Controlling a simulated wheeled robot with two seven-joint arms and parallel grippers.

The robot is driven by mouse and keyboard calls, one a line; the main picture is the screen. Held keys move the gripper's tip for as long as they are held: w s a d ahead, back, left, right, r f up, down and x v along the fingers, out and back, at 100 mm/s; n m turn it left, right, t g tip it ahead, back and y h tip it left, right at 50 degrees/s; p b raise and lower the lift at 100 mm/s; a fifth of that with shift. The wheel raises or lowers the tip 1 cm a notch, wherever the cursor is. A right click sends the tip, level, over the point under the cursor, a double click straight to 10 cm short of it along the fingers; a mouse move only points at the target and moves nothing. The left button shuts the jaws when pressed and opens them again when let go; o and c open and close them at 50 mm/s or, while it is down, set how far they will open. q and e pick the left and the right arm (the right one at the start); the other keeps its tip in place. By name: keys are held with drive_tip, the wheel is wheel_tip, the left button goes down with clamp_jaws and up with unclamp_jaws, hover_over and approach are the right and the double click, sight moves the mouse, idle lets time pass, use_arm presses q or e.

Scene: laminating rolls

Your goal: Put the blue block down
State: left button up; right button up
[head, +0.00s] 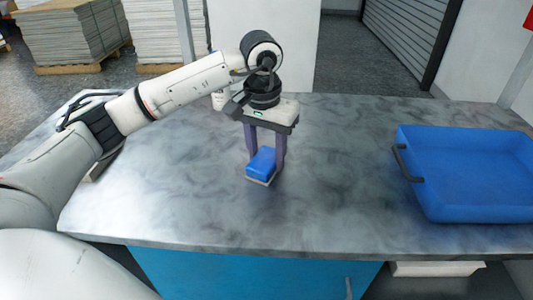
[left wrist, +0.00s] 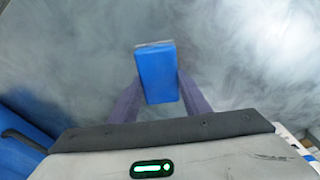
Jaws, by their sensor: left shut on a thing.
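The blue block (head: 261,163) is between the two purple fingers of my left gripper (head: 265,168), over the middle of the grey marbled table (head: 330,200). A thin light-coloured edge shows along the block's bottom. My left gripper is shut on the block and points down. In the left wrist view the blue block (left wrist: 157,75) sits between the fingertips of the left gripper (left wrist: 158,88). I cannot tell whether the block touches the table or hangs just above it. My right gripper is not in view.
A blue tray (head: 415,200) with a dark handle stands on the right of the table. A dark object (head: 97,170) lies at the left, partly behind my arm. The table around the block is clear. Stacks of sheets (head: 75,35) on pallets stand on the floor behind.

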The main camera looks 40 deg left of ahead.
sight(264, 159)
use_arm(q)
drive_tip(key=o, duration=1.4)
drive_tip(key=shift+f, duration=0.1)
wheel_tip(264, 159, up, 12)
drive_tip(key=s, duration=0.1)
drive_tip(key=shift+p, duration=0.4)
drive_tip(key=shift+s, duration=0.1)
